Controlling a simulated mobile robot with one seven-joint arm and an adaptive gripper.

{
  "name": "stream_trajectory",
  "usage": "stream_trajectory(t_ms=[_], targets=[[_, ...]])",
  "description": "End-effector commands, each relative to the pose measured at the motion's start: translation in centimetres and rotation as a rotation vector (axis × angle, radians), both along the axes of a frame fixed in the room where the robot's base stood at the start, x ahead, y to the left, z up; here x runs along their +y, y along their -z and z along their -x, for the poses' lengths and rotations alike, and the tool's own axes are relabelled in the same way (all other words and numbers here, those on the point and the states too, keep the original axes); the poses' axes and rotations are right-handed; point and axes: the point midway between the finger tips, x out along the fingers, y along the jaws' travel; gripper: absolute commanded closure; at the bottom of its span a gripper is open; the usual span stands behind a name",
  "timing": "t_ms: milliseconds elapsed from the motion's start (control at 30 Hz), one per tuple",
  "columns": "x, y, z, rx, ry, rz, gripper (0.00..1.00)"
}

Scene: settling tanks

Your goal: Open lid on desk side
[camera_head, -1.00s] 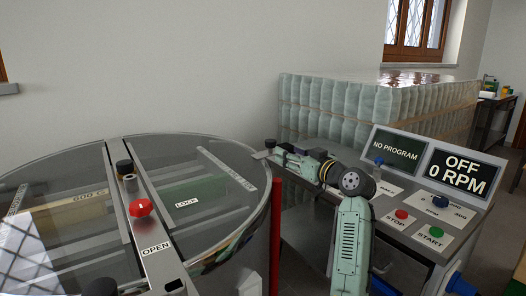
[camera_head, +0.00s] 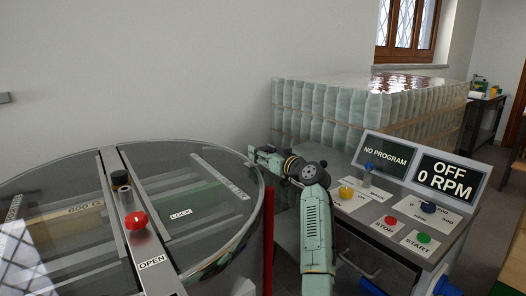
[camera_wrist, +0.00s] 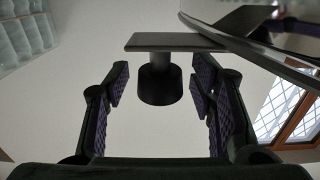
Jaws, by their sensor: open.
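A round tank has a clear lid (camera_head: 225,168) in two halves, split by a metal bar (camera_head: 148,250) marked OPEN. A black knob (camera_wrist: 160,85) sits on a flat tab (camera_wrist: 172,42) at the rim of the lid half nearer the desk. My gripper (camera_head: 257,152) is at this right rim, small in the head view, where it largely hides the knob. In the wrist view my gripper (camera_wrist: 161,72) is open, with one finger on each side of the knob and visible gaps. A red knob (camera_head: 136,220) and a black knob (camera_head: 121,178) stand on the bar.
The control desk (camera_head: 400,215) stands to the right; its screens read NO PROGRAM and OFF 0 RPM. A wrapped stack of jars (camera_head: 330,115) is behind. A red upright post (camera_head: 268,235) stands between tank and desk, close to my arm.

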Motion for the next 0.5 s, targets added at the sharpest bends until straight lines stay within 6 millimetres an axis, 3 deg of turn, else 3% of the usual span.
stream_trajectory(t_ms=[67, 500], targets=[[0.00, 0.01, 0.01, 0.000, 0.000, 0.000, 0.49], [-0.02, 0.01, 0.03, 0.000, 0.000, 0.000, 0.78]])
